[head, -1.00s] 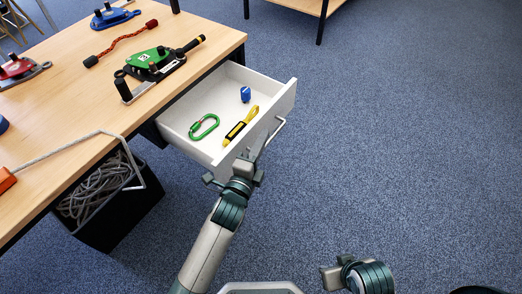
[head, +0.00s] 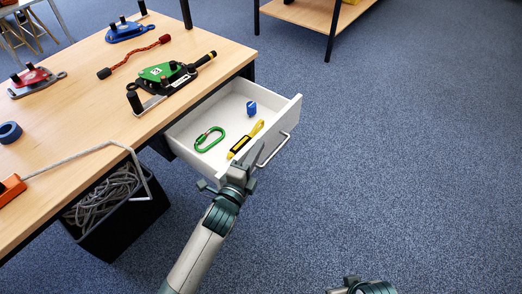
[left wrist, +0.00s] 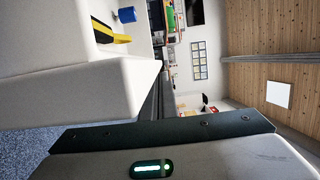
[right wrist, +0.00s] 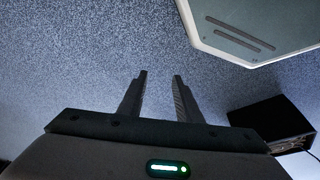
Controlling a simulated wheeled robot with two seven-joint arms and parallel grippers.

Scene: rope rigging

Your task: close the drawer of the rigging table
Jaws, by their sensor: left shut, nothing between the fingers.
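The white drawer (head: 286,115) stands pulled out from the wooden-topped rigging table (head: 90,88). Its bar handle (head: 275,152) is on the front panel. In it lie a green carabiner (head: 209,139), a yellow-and-black item (head: 245,140) and a blue item (head: 251,108). My left gripper (head: 259,153) is shut and empty at the near end of the drawer front, left of the handle. I cannot tell whether it touches. In the left wrist view the white drawer front (left wrist: 80,95) is very close. My right gripper (right wrist: 160,85) is open and empty above the carpet.
A black bin of grey rope (head: 110,195) stands under the table, left of the drawer. Pulleys, a green rope device (head: 165,73) and a red cord lie on the table. A second table (head: 320,15) is at the back. The carpet on the right is clear.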

